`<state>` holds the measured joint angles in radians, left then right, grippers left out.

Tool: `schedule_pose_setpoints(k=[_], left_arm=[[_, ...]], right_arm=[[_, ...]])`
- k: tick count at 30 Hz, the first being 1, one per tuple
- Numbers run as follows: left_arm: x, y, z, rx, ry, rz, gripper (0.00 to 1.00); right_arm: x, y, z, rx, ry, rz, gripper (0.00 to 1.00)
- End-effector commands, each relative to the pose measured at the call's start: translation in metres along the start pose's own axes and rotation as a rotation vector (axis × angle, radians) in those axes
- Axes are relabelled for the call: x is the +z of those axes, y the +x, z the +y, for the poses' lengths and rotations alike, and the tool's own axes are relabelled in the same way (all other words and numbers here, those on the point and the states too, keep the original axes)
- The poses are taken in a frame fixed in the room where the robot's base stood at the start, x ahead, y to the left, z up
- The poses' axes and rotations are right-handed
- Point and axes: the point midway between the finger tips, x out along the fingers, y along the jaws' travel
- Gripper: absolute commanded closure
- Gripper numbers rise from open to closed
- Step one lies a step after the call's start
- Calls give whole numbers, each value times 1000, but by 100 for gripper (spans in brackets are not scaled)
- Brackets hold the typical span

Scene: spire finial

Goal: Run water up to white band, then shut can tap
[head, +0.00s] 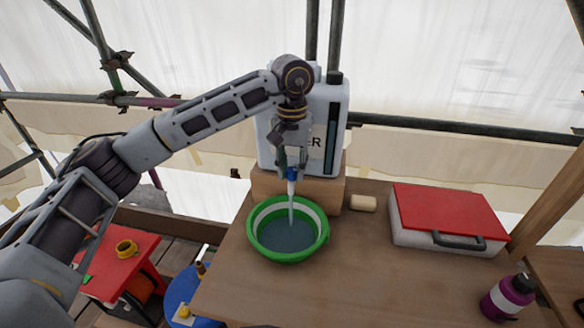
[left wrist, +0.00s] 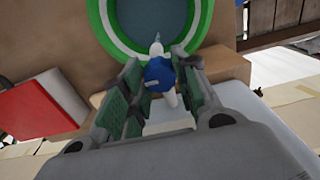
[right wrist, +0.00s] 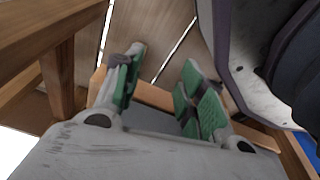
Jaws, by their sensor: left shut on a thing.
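A water can (head: 335,110) stands upright on a wooden block (head: 330,190). Its blue and white tap (head: 292,174) lets a thin stream of water (head: 291,210) fall into a green bowl (head: 254,244). A white band (head: 262,213) runs around the bowl's inner wall. The grey-blue water (head: 288,238) lies below it, with a narrow green strip between them in the left wrist view. My left gripper (head: 291,158) is shut on the tap's blue part (left wrist: 158,74). My right gripper (right wrist: 163,60) is open and empty, seen only in the right wrist view.
On the table (head: 370,275) are a red-lidded case (head: 450,215), a small beige cylinder (head: 363,203) and a purple bottle (head: 508,297). A red stand (head: 120,275) with a yellow cup (head: 126,248) is at lower left. Scaffold poles (head: 440,125) run behind the can.

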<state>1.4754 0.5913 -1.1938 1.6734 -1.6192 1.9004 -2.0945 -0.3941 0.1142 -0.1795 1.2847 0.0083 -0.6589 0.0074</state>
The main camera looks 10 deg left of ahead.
Motion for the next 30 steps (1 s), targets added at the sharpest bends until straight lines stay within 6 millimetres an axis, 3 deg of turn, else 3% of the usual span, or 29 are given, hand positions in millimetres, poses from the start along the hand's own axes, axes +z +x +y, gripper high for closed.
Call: schedule_pose_setpoints(k=[7, 8, 13, 23, 30], left_arm=[[-1, -1, 0, 1, -1, 3, 94], [-1, -1, 0, 1, -1, 3, 69], [0, -1, 0, 1, -1, 2, 48], [0, -1, 0, 0, -1, 1, 48], [0, -11, 0, 1, 0, 3, 48]], right_arm=[[1, 0, 0, 0, 0, -2, 60], [1, 0, 0, 0, 0, -2, 60], [1, 1, 0, 0, 0, -1, 60], [2, 1, 2, 2, 1, -3, 60], [2, 1, 1, 1, 1, -2, 60]])
